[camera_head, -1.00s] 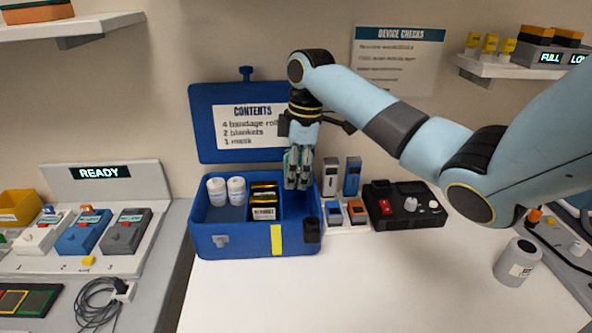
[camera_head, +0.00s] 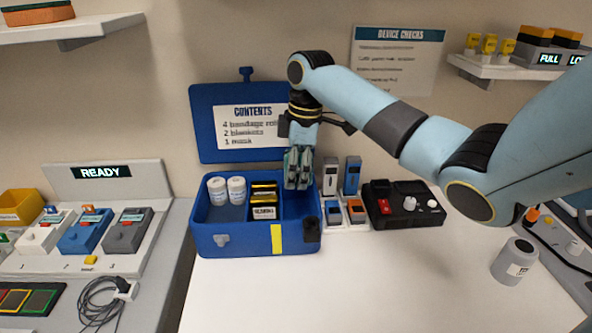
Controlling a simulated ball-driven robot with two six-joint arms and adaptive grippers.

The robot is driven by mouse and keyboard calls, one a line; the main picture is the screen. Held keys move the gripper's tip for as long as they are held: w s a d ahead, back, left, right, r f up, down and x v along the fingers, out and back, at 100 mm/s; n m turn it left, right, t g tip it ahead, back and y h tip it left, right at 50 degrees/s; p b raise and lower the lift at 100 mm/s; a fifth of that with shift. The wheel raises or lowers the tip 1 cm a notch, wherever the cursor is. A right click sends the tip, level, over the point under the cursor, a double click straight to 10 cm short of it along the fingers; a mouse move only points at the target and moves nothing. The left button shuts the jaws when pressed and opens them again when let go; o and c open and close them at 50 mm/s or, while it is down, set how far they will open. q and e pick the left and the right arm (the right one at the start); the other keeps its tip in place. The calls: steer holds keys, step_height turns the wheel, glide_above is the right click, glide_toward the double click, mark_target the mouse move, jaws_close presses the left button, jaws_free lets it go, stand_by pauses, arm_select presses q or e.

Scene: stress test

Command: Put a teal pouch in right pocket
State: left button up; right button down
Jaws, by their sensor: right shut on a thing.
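The open blue case (camera_head: 236,243) stands on the white table, its lid (camera_head: 205,125) upright behind it. White rolls (camera_head: 217,192) fill its left pocket and dark gold-edged packs (camera_head: 265,202) its middle one. My right gripper (camera_head: 297,182) points down into the right pocket (camera_head: 302,205), near its back. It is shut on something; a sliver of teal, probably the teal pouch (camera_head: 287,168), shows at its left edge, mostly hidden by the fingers. I cannot tell if the pouch touches the pocket floor. My left gripper is not in view.
Upright devices (camera_head: 352,176) and small units (camera_head: 356,211) stand close to the case's right side, beside a black console (camera_head: 404,204). A grey canister (camera_head: 514,262) stands at the right. The table's front (camera_head: 380,285) is clear.

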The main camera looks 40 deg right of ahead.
steer(key=shift+f+b, duration=2.8)
steer(key=shift+f, duration=2.85)
steer(key=c, duration=0.7)
jaws_free()
steer(key=shift+r, duration=0.15)
steer(key=r, duration=0.7)
steer(key=s+d+r, duration=0.1)
steer(key=r, duration=0.3)
steer(key=shift+r, duration=0.35)
steer(key=shift+s+f, duration=0.1)
